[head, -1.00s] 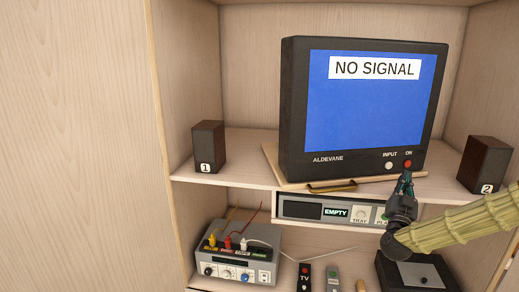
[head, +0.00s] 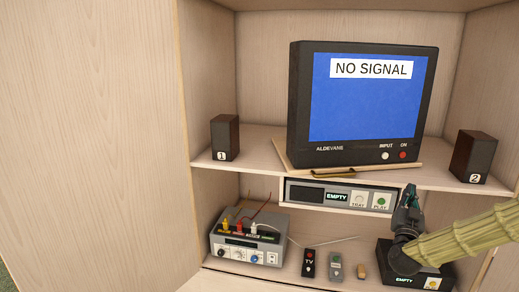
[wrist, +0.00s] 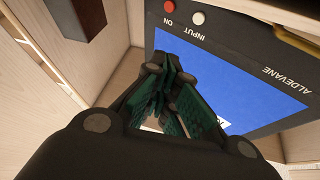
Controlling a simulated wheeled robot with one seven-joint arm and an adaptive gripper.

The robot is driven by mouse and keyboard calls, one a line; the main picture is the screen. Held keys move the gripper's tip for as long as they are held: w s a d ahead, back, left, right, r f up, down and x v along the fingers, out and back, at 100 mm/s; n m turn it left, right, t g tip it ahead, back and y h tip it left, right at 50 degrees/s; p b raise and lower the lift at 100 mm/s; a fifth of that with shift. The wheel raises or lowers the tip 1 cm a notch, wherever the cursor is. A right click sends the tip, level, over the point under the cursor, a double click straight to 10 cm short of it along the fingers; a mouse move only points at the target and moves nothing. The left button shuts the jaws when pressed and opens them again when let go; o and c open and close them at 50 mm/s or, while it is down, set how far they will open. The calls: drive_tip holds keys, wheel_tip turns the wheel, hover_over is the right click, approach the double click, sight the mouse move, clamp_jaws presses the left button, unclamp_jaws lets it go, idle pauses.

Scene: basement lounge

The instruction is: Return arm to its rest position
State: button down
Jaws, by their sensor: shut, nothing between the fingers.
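My gripper (head: 409,196) is shut and empty, with its fingers pointing up. In the head view it is in front of the lower shelf area, right of the disc player's PLAY button and below the television's ON button. My tan, ribbed arm comes in from the right edge. In the wrist view the closed fingers (wrist: 172,92) appear in front of the television (wrist: 215,85), which is seen upside down. The gripper looks apart from the television, and part of the box behind my arm is hidden.
The television (head: 295,110) shows NO SIGNAL, between speaker 1 (head: 225,137) and speaker 2 (head: 474,156). Below are the EMPTY player (head: 340,195), a grey switch box (head: 247,240) with cables, remotes (head: 309,263) and a black box (head: 393,250). Cabinet walls bound both sides.

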drive_tip(key=s+a+f+n+g+y, duration=0.2)
drive_tip(key=a+f+y, duration=0.3)
drive_tip(key=f, duration=0.4)
drive_tip(key=s+a+f+n+g+y, duration=0.1)
drive_tip(key=a+f+n+y, duration=0.1)
drive_tip(key=a+f, duration=0.65)
drive_tip(key=s+a+f+n+g+y, duration=0.1)
drive_tip(key=s+a+f+g+y, duration=0.15)
drive_tip(key=s+a+f, duration=0.35)
drive_tip(key=s+a+f+n+g+y, duration=0.1)
drive_tip(key=s+f+g, duration=0.25)
drive_tip(key=f, duration=0.55)
drive_tip(key=s+a+f+g, duration=0.3)
drive_tip(key=s+f, duration=0.3)
drive_tip(key=s, duration=0.4)
drive_tip(key=s+a+f+g, duration=0.2)
drive_tip(key=s+f+g, duration=0.1)
drive_tip(key=s+f, duration=0.55)
drive_tip(key=s+f+n+g, duration=0.1)
drive_tip(key=s+g, duration=0.4)
drive_tip(key=s, duration=1.5)
drive_tip(key=shift+s+d+f, duration=0.2)
drive_tip(key=shift+s, duration=0.2)
drive_tip(key=shift+h, duration=0.25)
